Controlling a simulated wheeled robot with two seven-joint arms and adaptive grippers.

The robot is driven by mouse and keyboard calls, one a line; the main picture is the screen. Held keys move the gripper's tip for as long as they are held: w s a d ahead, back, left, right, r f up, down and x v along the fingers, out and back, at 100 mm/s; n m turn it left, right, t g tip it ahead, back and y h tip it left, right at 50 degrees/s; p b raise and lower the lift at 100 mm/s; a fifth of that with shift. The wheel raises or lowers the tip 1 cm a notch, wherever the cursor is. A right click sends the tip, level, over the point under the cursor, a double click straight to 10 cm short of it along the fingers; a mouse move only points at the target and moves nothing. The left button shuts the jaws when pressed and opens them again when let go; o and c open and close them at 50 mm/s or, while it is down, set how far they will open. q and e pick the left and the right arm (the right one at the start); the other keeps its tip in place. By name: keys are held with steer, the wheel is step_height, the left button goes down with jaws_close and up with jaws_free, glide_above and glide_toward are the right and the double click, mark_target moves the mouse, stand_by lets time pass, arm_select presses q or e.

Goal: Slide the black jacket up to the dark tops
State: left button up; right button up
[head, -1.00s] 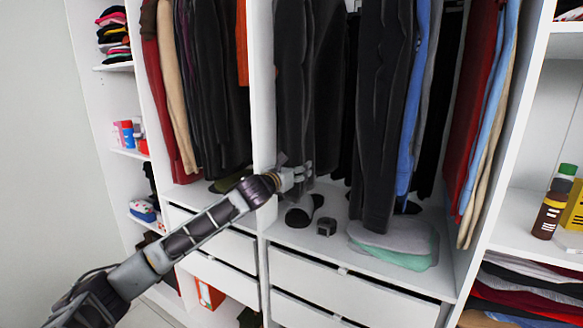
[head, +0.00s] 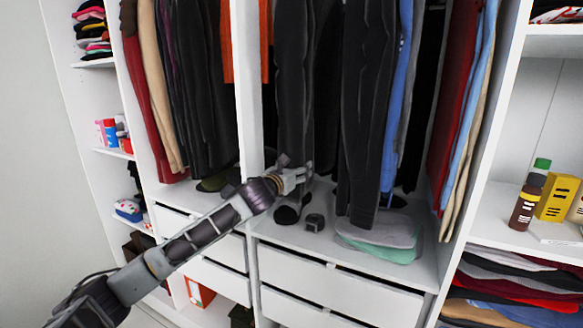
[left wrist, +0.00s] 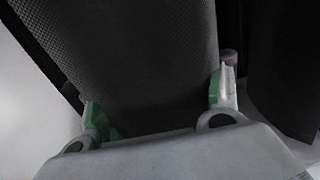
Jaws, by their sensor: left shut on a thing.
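The black jacket (head: 294,90) hangs in the middle bay, just right of the white divider. My left gripper (head: 303,176) is at its lower end. In the left wrist view the dark cloth (left wrist: 145,60) lies between the green-padded fingers of my left gripper (left wrist: 160,100), which are shut on it. Dark tops (head: 367,90) hang to the right of the jacket in the same bay, with more dark cloth (head: 327,85) between, set further back. The rail and hangers are out of view. My right gripper is not in view.
A blue garment (head: 399,90) hangs right of the dark tops. Below are dark socks (head: 287,215), a small dark item (head: 314,222) and a folded grey and green stack (head: 380,235). The white divider (head: 247,90) stands left of the jacket, with a narrow gap.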

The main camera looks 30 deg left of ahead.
arm_select(q)
steer(key=shift+d+p, duration=0.45)
steer(key=shift+d, duration=1.1)
steer(key=o, duration=1.7)
steer(key=shift+d, duration=0.15)
steer(key=shift+s, duration=6)
